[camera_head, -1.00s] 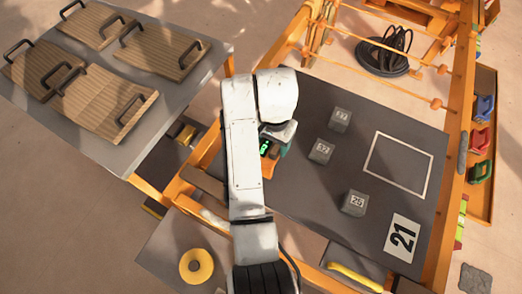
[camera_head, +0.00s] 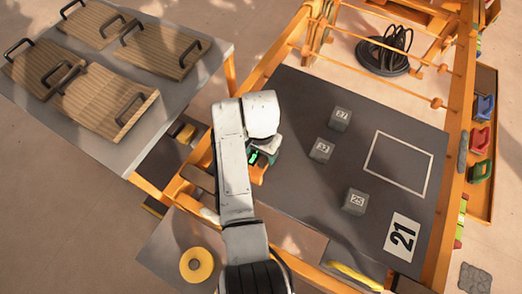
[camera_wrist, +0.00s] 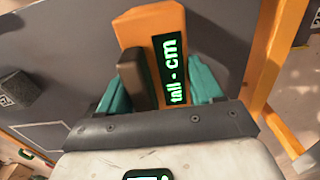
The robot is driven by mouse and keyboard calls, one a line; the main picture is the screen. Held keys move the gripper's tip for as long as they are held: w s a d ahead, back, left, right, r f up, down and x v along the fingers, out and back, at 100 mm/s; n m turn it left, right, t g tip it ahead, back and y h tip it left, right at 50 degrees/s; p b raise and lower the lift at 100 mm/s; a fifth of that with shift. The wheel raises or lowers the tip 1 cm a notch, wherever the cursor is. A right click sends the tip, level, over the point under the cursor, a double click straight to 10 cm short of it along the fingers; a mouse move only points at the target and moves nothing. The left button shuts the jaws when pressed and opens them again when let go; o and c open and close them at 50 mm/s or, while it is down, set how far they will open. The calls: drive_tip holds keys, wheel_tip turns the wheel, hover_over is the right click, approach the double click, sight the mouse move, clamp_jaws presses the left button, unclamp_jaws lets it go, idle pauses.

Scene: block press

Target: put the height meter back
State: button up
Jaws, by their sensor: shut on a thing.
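The height meter is an orange device with a dark strip of green text reading "tall - cm". It fills the upper middle of the wrist view (camera_wrist: 150,28), and part of it shows below my wrist in the head view (camera_head: 258,173). My gripper (camera_wrist: 160,88) is shut on it, with a teal finger on each side. In the head view the meter is at the left edge of the dark table (camera_head: 300,205). My arm hides much of it, and I cannot tell whether it touches the surface below.
A side table (camera_head: 190,95) with wooden handled boards is at left. Orange frame rails edge the dark table.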

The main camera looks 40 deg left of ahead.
drive_tip(key=o, duration=1.5)
drive_tip(key=shift+f, duration=0.1)
wheel_tip(320, 180, up, 12)
drive_tip(key=shift+r+p, duration=0.15)
drive_tip(key=shift+p, duration=0.15)
